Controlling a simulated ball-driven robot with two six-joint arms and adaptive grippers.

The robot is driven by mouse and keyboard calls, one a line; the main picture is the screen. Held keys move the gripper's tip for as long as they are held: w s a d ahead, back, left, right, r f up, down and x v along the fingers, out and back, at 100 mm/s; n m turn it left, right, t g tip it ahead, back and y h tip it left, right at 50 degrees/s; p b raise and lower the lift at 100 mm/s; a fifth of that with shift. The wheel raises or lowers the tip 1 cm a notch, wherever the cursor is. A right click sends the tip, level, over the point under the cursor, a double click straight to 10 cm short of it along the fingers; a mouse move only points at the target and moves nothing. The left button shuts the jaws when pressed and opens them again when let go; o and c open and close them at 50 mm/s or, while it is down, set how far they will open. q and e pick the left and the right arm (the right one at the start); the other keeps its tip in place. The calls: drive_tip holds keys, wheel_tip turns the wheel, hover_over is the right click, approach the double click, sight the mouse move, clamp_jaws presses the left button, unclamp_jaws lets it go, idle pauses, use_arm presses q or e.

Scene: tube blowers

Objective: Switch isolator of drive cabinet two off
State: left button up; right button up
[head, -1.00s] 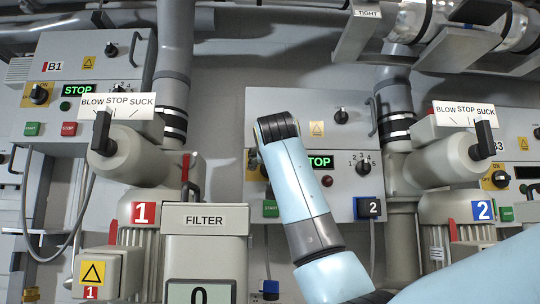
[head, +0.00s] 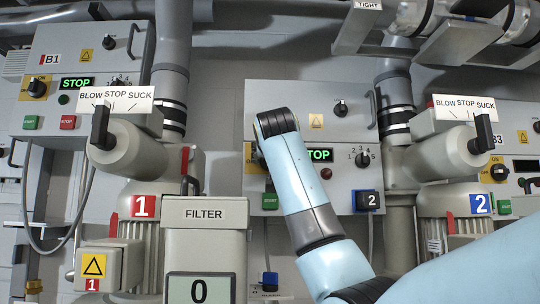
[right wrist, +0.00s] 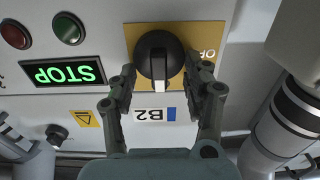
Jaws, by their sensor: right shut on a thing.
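The isolator of cabinet two is a black rotary knob (right wrist: 156,44) on a yellow plate (right wrist: 205,36) in the right wrist view, which shows the panel upside down. The knob's white-tipped bar points to the picture's bottom; the word OFF is on the plate's right side. My right gripper (right wrist: 159,76) is shut on this bar, one finger on each side. The B2 label (right wrist: 155,114) lies just below. In the head view my right arm covers the isolator on the middle cabinet (head: 300,92). My left gripper is not in view.
A lit STOP display (right wrist: 62,73) and red (right wrist: 15,36) and green (right wrist: 68,28) lamps sit left of the knob. A grey pipe (right wrist: 290,115) stands at the right of the wrist view. Blower one (head: 135,160) and blower two (head: 450,160) flank the cabinet.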

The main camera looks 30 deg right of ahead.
drive_tip(key=n, duration=1.2)
drive_tip(key=a+f+n, duration=0.1)
drive_tip(key=n, duration=0.4)
drive_tip(key=shift+w+f+n, duration=0.1)
drive_tip(key=shift+w+n, duration=0.25)
drive_tip(key=shift+n, duration=0.05)
idle(0.3)
drive_tip(key=o, duration=1.1)
drive_tip(key=shift+a, duration=0.1)
drive_tip(key=shift+o, duration=0.2)
drive_tip(key=shift+s+f, duration=0.1)
